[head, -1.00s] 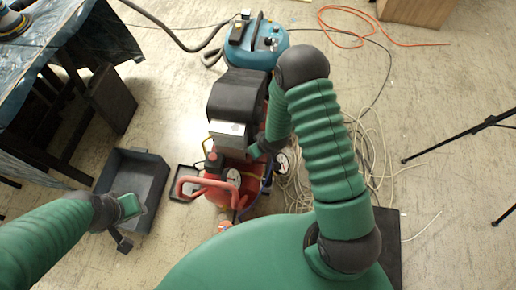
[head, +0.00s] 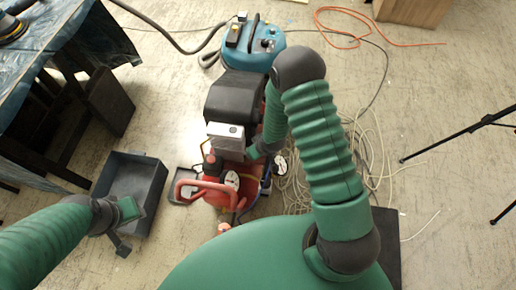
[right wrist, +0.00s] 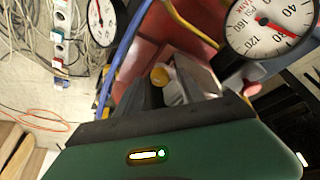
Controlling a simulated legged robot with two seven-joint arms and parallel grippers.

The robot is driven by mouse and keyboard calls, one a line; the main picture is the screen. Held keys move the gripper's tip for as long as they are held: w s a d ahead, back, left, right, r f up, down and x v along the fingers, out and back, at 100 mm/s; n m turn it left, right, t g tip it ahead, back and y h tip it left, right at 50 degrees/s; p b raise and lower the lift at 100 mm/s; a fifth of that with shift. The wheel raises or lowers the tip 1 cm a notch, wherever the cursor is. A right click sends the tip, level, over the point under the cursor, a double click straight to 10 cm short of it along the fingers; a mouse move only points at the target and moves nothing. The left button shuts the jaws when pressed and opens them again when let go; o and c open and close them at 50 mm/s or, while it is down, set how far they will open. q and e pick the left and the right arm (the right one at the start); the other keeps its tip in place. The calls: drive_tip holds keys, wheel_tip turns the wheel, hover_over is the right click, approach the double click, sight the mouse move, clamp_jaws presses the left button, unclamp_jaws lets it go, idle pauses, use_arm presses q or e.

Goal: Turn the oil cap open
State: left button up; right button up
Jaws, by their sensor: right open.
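The oil cap (right wrist: 160,76) is a small yellow round knob in the right wrist view, low on the red compressor (right wrist: 165,45). My right gripper (right wrist: 178,80) is open, with its two dark fingers reaching toward the cap. The cap shows between the fingertips; I cannot tell whether they touch it. In the head view the compressor (head: 200,192) stands below the middle, and my right arm hides the cap and most of that gripper. My left gripper (head: 122,226) is at the lower left, over the edge of a dark tray; its jaw opening is not clear.
Pressure gauges (right wrist: 268,28) flank the right gripper, and a blue hose (right wrist: 128,55) runs close by. A dark grey tray (head: 153,180) lies on the floor at left beside a covered table (head: 70,40). A teal vacuum (head: 255,45) stands behind. Loose cables (head: 378,165) lie at right.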

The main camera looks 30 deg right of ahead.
drive_tip(key=p+v, duration=0.5)
drive_tip(key=v, duration=1.1)
drive_tip(key=shift+r, duration=0.2)
drive_tip(key=shift+s, duration=0.1)
